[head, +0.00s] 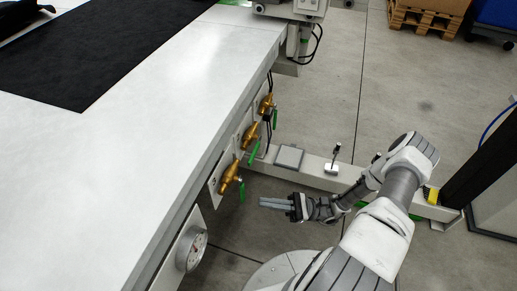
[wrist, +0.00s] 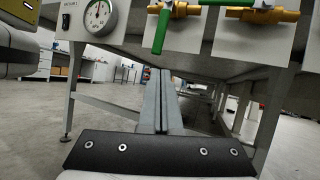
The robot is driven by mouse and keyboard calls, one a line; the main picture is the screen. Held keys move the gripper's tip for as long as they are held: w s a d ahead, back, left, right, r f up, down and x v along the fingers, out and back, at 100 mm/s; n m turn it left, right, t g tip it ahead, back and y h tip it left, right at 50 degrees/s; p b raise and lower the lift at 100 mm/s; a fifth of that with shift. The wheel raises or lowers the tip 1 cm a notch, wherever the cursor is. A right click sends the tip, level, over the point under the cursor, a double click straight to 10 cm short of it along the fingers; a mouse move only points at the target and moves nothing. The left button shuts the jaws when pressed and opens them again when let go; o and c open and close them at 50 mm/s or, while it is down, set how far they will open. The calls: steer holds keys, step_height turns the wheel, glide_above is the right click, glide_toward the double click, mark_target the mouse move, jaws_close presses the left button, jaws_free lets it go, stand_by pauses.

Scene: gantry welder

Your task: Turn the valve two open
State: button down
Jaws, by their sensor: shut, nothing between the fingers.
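Three brass valves with green handles sit in a row on the side of the white bench in the head view: near (head: 230,178), middle (head: 250,135) and far (head: 266,104). No number is readable on them. The near valve's green handle (wrist: 161,30) hangs down in the wrist view.
A round gauge (head: 191,251) is on the bench side nearer me; it also shows in the wrist view (wrist: 98,15). A low pale beam (head: 310,171) crosses the floor behind my gripper. The bench top (head: 150,130) overhangs the valves.

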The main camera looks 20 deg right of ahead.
steer(key=s+a+r+n+g+h+p, duration=0.35)
steer(key=g+h, duration=0.25)
steer(key=g, duration=0.3)
step_height(320, 180, up, 28)
steer(key=n+t+h+p, duration=0.5)
steer(key=n+h+p, duration=0.3)
steer(key=h+p, duration=0.75)
glide_above(252, 155)
steer(key=b, duration=0.1)
steer(key=h, duration=0.2)
step_height(252, 155, down, 14)
steer(key=b, duration=0.4)
steer(key=shift+b, duration=0.4)
steer(key=shift+f+b, duration=0.6)
steer(key=shift+f, duration=0.2)
steer(key=shift+r, duration=0.2)
